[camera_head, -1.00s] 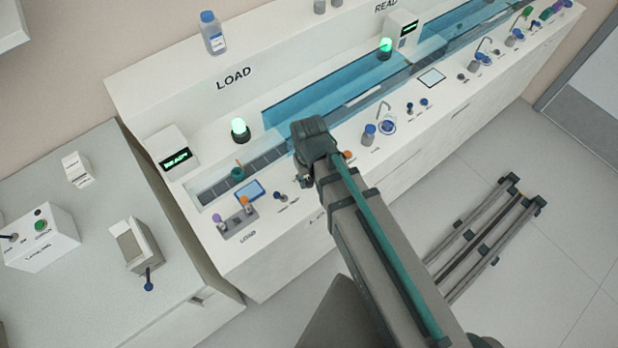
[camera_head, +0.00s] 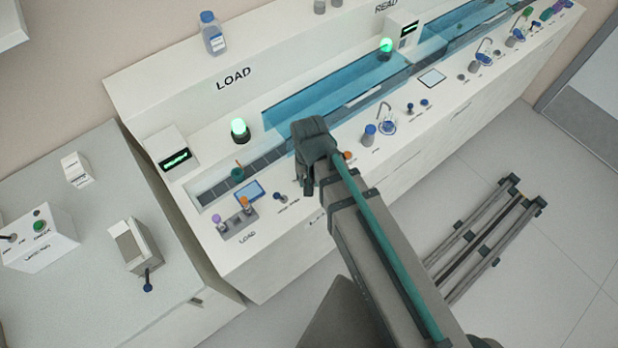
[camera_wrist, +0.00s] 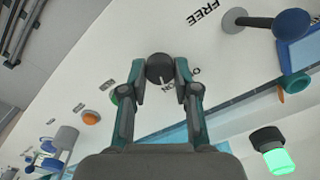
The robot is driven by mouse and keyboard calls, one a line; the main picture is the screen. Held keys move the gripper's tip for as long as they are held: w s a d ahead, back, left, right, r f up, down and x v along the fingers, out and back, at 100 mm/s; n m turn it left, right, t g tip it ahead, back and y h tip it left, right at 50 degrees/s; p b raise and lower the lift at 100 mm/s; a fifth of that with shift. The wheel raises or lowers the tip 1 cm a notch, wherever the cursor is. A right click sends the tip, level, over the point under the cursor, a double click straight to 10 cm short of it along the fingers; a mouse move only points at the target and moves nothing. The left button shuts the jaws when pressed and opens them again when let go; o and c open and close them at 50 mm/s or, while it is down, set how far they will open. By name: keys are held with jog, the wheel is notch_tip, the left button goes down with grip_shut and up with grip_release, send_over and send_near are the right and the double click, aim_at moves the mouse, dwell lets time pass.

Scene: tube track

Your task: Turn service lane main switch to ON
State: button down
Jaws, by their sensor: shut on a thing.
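In the wrist view a dark round knob (camera_wrist: 160,67) sits between the fingertips of my gripper (camera_wrist: 160,75), which is shut on it. A pale line on the knob points down and slightly right in that view. Lettering (camera_wrist: 181,87) that seems to read ON is beside it, and another label is partly hidden by the right finger. In the head view my gripper (camera_head: 307,187) is down at the front of the LOAD console (camera_head: 275,235), and the knob is hidden behind it.
A blue-capped lever (camera_wrist: 291,27) stands by the FREE label in the wrist view. An orange button (camera_wrist: 91,118) is on the other side. A lit green lamp (camera_head: 239,130), a small blue screen (camera_head: 250,190) and a transparent blue track cover (camera_head: 335,95) are around my gripper.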

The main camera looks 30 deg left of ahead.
jog(key=c, duration=0.9)
grip_release()
jog(key=shift+o, duration=0.2)
jog(key=shift+r, duration=0.15)
notch_tip(320, 180, up, 12)
jog(key=shift+w+f, duration=0.1)
jog(key=shift+f, duration=0.1)
